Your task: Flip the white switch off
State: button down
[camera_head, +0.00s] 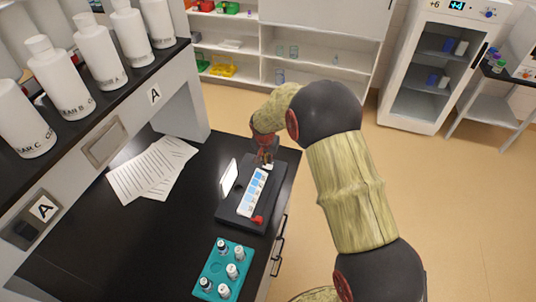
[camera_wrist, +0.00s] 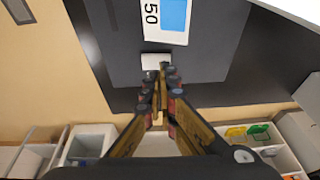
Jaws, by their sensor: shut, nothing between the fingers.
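The white switch (camera_wrist: 155,61) is a small pale block on a dark device, just past the end of a white and blue label strip in the wrist view. The black device (camera_head: 233,214) sits on the black bench in the head view. My gripper (camera_head: 266,160) points down over the device's far end. In the wrist view my gripper (camera_wrist: 162,70) is shut and empty, with its tips overlapping the switch's edge; I cannot tell whether they touch it. The gripper mostly hides the switch in the head view, and its tilt is unclear.
The device carries a blue and white strip (camera_head: 252,193), a red knob (camera_head: 257,220) and an upright white plate (camera_head: 228,179). A teal rack (camera_head: 211,268) of capped vials stands nearer on the bench. Papers (camera_head: 152,168) lie left. White bottles (camera_head: 98,50) line the raised shelf.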

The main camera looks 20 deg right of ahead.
jog(key=shift+f, duration=0.1)
dwell(0.3)
jog(key=shift+w+a+f+b, duration=0.15)
jog(key=shift+a+f+b, duration=0.1)
jog(key=shift+f+b, duration=0.5)
jog(key=shift+r, duration=0.35)
jog(key=shift+d, duration=0.2)
jog(key=shift+s+d, duration=0.5)
jog(key=v, duration=1.2)
